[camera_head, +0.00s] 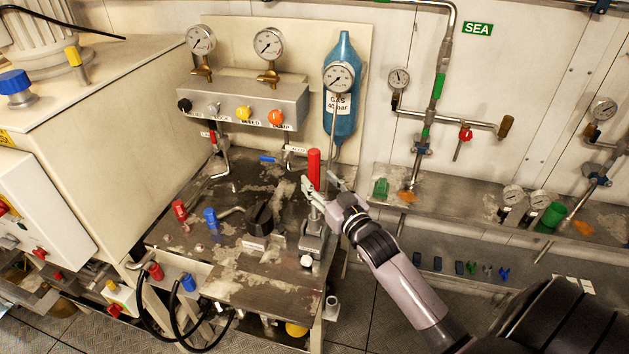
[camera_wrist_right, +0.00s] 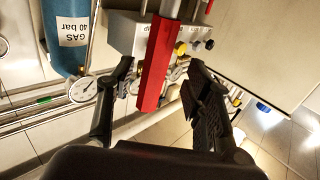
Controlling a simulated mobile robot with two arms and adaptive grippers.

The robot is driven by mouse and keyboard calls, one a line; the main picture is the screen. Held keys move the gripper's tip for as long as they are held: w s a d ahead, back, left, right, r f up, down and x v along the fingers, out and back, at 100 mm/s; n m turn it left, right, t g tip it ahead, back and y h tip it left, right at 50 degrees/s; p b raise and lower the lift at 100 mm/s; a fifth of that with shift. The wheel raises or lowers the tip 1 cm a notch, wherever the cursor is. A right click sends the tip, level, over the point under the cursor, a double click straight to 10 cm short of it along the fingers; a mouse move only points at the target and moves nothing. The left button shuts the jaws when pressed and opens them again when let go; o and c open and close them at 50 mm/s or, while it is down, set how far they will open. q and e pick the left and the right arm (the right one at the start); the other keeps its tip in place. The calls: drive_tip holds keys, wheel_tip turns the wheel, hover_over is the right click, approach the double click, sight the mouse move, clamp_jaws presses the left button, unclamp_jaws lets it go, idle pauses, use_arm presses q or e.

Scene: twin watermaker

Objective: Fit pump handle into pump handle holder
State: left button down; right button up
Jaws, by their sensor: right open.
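The pump handle (camera_head: 314,170) has a red grip and stands upright above the pump at the right side of the metal bench. In the right wrist view its red grip (camera_wrist_right: 154,68) runs to a grey rod, with the picture upside down. A grey metal pump block (camera_head: 313,242) stands below it; I cannot tell whether the handle is seated in its holder, as my fingers cover that part. My right gripper (camera_head: 322,189) is open, with its fingers on either side of the handle; contact is not clear. My left gripper is not in view.
A grey valve box (camera_head: 245,105) with coloured knobs and gauges stands behind the bench (camera_head: 245,285). A blue gas bottle (camera_head: 341,95) hangs behind the handle. Red (camera_head: 180,209) and blue (camera_head: 211,218) valve levers stand left. A steel shelf (camera_head: 455,213) lies right.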

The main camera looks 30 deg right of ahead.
sight(317, 176)
drive_tip(key=w, duration=0.1)
drive_tip(key=w+p, duration=0.1)
drive_tip(key=w, duration=0.1)
drive_tip(key=shift+w+d+r, duration=0.1)
drive_tip(key=shift+w+d, duration=0.2)
drive_tip(key=shift+d, duration=0.1)
drive_tip(key=shift+w, duration=0.35)
drive_tip(key=shift+s, duration=0.1)
drive_tip(key=shift+c, duration=0.7)
clamp_jaws()
